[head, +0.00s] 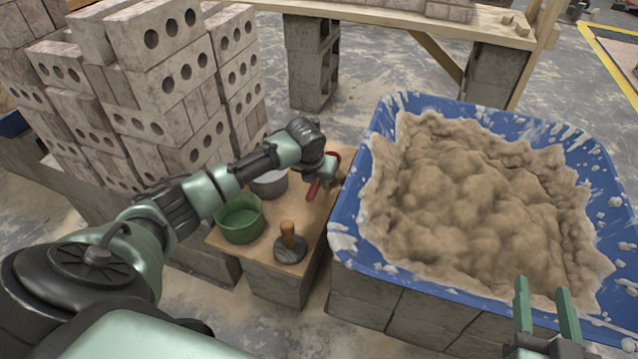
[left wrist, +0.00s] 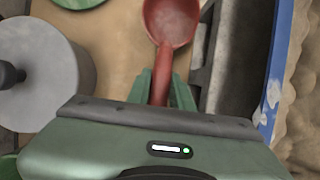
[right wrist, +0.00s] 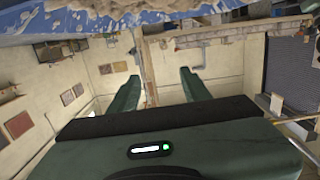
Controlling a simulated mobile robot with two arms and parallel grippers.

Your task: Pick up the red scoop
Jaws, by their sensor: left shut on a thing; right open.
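The red scoop (head: 314,189) is at the right side of the small wooden board, beside the blue tub. In the left wrist view the scoop's bowl (left wrist: 169,20) points away from me and its handle runs between my fingers. My left gripper (head: 325,172) is shut on the scoop's handle; the fingers also show in the left wrist view (left wrist: 161,88). I cannot tell whether the scoop touches the board. My right gripper (head: 546,290) is open and empty over the near right rim of the tub; its spread fingers show in the right wrist view (right wrist: 157,90).
The blue tub (head: 345,222) full of mortar (head: 475,190) stands right of the board (head: 305,228). Stacked bricks (head: 165,90) rise at the left.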

